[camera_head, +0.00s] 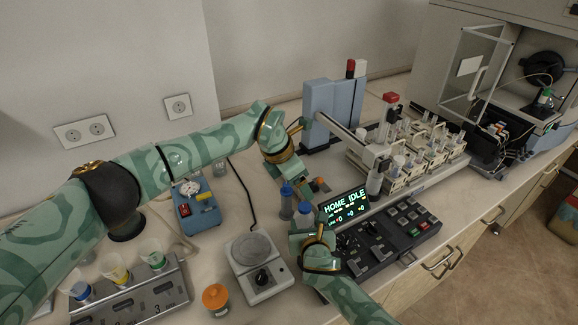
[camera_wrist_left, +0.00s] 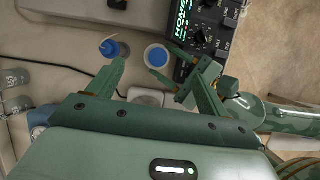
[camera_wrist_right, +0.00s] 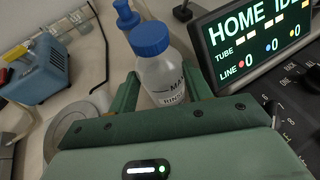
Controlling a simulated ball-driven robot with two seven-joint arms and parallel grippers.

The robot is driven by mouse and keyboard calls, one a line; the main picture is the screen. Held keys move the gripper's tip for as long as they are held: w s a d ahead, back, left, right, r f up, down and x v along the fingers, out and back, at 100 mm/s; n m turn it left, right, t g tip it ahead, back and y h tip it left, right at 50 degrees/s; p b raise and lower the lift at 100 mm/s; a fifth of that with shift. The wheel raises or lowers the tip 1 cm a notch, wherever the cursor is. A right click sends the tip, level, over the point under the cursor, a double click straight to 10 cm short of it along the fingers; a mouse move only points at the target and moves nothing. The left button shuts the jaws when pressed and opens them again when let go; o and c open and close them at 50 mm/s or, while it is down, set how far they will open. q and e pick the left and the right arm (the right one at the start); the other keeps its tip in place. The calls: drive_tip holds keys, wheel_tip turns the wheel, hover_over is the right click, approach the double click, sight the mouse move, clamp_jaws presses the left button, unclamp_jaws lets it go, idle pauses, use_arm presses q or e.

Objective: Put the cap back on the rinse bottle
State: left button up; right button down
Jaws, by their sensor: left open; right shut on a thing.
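The rinse bottle (camera_wrist_right: 165,80) is a clear bottle marked RINSE, upright between the fingers of my right gripper (camera_wrist_right: 162,92). The blue ribbed cap (camera_wrist_right: 149,37) sits on its mouth and looks level; whether it is screwed tight I cannot tell. In the head view the cap (camera_head: 305,207) shows just above my right gripper (camera_head: 304,230), which is shut on the bottle. My left gripper (camera_head: 292,186) is open and empty, above and behind the bottle. In the left wrist view the cap (camera_wrist_left: 157,56) lies beyond and between the open fingertips (camera_wrist_left: 154,70).
A second blue-topped bottle with a spout (camera_wrist_left: 110,48) stands close beside the rinse bottle. The control panel (camera_head: 385,232) is right of it, the round-topped plate device (camera_head: 258,265) in front left. An orange-lidded jar (camera_head: 215,298) and a cup rack (camera_head: 130,302) are nearer left.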

use_arm(q)
drive_tip(key=v, duration=0.7)
drive_tip(key=shift+r, duration=0.1)
use_arm(e)
drive_tip(key=c, duration=0.6)
unclamp_jaws()
use_arm(q)
drive_tip(key=shift+a, duration=0.2)
use_arm(e)
drive_tip(key=shift+o, duration=0.2)
use_arm(q)
drive_tip(key=shift+s, duration=0.1)
